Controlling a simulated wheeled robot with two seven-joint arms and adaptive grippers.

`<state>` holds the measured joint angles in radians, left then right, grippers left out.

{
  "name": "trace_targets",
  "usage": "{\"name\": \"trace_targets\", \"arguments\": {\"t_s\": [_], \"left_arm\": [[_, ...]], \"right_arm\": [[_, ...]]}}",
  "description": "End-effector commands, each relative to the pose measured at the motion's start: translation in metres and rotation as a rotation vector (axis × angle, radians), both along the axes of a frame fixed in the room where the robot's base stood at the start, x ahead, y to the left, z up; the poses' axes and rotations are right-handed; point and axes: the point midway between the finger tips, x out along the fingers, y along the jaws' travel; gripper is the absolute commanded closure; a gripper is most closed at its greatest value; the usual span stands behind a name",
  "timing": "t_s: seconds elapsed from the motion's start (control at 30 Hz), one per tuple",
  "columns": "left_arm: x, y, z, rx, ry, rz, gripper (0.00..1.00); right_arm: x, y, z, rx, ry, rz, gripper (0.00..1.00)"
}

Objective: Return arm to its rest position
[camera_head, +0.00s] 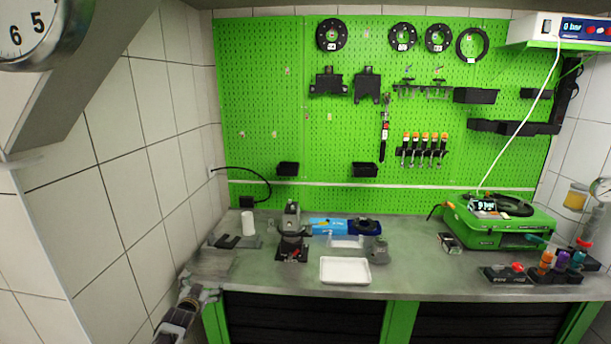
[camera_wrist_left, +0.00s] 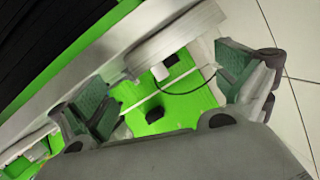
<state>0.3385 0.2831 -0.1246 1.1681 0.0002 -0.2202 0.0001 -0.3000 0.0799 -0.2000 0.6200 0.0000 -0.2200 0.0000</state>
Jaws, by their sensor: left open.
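My left gripper (camera_head: 198,291) is at the lower left in the head view, by the left front corner of the grey workbench (camera_head: 420,278). My dark forearm comes up from the bottom edge behind it. In the left wrist view the two fingers of the left gripper (camera_wrist_left: 165,97) stand wide apart, with green pads and nothing between them. Past the fingers I see the bench edge and part of the green pegboard (camera_wrist_left: 186,98). Whether the gripper touches the bench corner I cannot tell. My right arm and gripper are not in view.
A white tray (camera_head: 345,271) lies at the front of the bench. A dark fixture (camera_head: 291,240) and a white cylinder (camera_head: 248,226) stand left of it. A green pump case (camera_head: 500,225) is at the right. A tiled wall (camera_head: 95,200) rises on the left.

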Motion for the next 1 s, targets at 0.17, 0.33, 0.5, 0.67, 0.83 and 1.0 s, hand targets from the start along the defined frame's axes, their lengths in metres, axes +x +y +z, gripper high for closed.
{"name": "trace_targets", "arguments": {"t_s": [0.17, 0.33, 0.5, 0.67, 0.83, 1.0], "left_arm": [[-0.035, -0.008, -0.074, -0.014, 0.107, 0.002, 0.00], [-0.073, -0.015, -0.138, -0.025, 0.204, 0.004, 0.00], [-0.117, -0.022, -0.198, -0.037, 0.301, 0.007, 0.00], [-0.162, -0.030, -0.251, -0.046, 0.390, 0.009, 0.00], [-0.215, -0.038, -0.304, -0.056, 0.487, 0.012, 0.00], [-0.272, -0.047, -0.350, -0.065, 0.581, 0.014, 0.00]], "right_arm": [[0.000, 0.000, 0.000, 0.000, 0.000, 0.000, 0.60], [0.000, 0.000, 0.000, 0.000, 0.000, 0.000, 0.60], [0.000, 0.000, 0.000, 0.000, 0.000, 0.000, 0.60], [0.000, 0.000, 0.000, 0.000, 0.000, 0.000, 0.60], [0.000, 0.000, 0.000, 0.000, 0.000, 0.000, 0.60], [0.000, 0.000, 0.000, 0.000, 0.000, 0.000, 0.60]]}}
